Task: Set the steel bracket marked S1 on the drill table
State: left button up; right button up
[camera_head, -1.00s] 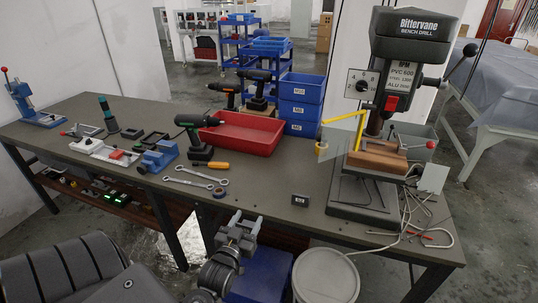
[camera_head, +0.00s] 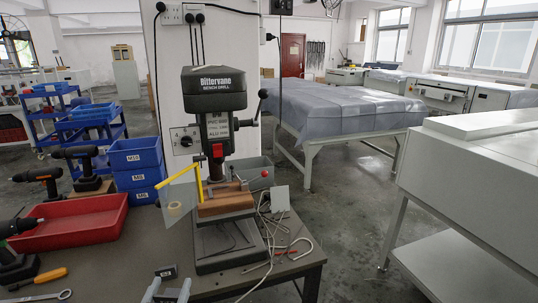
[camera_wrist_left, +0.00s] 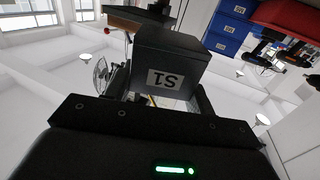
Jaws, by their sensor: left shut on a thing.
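The steel bracket is a dark block with a pale S1 label (camera_wrist_left: 170,70), held between the fingers of my left gripper (camera_wrist_left: 165,100) in the left wrist view. In the head view, my left gripper (camera_head: 168,289) shows at the bottom edge with its two grey fingertips. A small dark labelled block (camera_head: 166,272) sits at those fingertips and appears to be the same bracket; I cannot tell whether it touches the bench. My right gripper is not in view.
Cables (camera_head: 272,235) lie right of the base. A red tray (camera_head: 75,222) and blue bins (camera_head: 138,165) stand left.

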pick_arm(q)
jog(key=shift+w+d+r, duration=0.25)
jog(key=shift+d+r, duration=0.2)
jog(key=shift+r, duration=0.2)
jog(key=shift+a, duration=0.1)
dwell(0.4)
